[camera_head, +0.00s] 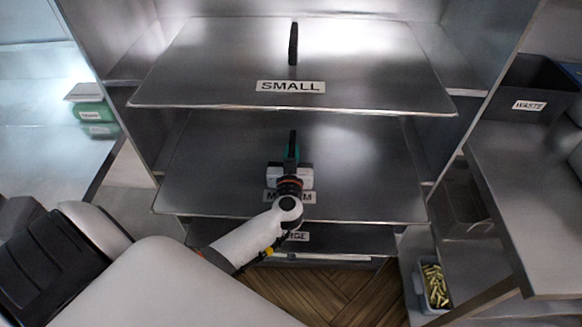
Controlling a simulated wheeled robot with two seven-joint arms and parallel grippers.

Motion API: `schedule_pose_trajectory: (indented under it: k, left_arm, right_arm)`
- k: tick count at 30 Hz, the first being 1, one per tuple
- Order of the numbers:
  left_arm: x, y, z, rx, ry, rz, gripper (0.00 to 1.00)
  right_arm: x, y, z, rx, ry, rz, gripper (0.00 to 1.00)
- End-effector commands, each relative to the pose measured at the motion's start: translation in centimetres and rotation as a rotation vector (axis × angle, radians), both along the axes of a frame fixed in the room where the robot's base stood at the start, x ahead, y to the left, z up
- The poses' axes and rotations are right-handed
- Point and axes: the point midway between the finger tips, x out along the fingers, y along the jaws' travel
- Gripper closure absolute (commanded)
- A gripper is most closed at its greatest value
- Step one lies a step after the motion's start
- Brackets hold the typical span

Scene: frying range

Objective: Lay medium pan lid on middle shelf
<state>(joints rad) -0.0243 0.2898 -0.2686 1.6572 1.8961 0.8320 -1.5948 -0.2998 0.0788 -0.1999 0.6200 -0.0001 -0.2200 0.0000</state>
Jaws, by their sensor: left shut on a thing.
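The medium pan lid (225,165) looks like a broad, flat metal plate with an upright dark handle. It lies level in the middle bay of the shelf unit, above a label reading MEDIUM that is partly covered by my arm. My left gripper (291,160) reaches in from the front and is shut on the lid's handle at the plate's middle. The fingertips are small and partly hidden by the wrist. I cannot tell whether the lid's underside touches the middle shelf. My right gripper is not in view.
The top bay holds a similar plate (220,60) with a black handle (293,43), labelled SMALL. A lower shelf (350,238) sits beneath. Side walls bound the bays. At right are a WASTE bin (520,88), a metal counter (535,190) and a container of brass-coloured pieces (435,285).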

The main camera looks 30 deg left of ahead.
Motion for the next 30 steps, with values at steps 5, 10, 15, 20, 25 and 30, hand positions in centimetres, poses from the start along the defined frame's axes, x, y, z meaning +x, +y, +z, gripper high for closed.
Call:
schedule_pose_trajectory:
  k: [5, 10, 15, 20, 25, 30]
  left_arm:
    - [2.4, 1.4, -0.1, 0.003, -0.009, 0.0, 1.0]
    - [4.4, 2.7, -0.1, 0.003, -0.009, 0.001, 1.0]
    - [5.8, 3.6, -0.4, 0.002, -0.005, -0.001, 1.0]
    - [5.7, 3.5, -1.7, 0.002, -0.005, -0.001, 1.0]
    - [5.7, 3.5, -2.3, 0.002, -0.006, 0.0, 1.0]
    - [5.7, 3.5, -2.4, 0.002, -0.006, -0.001, 1.0]
  right_arm:
    - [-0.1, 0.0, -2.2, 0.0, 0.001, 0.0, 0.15]
    - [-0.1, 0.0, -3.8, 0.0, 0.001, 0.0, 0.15]
    - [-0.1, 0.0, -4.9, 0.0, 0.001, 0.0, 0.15]
    - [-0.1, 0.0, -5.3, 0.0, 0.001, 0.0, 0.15]
    - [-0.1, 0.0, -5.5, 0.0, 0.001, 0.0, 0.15]
    - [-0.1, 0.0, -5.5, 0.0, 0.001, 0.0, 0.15]
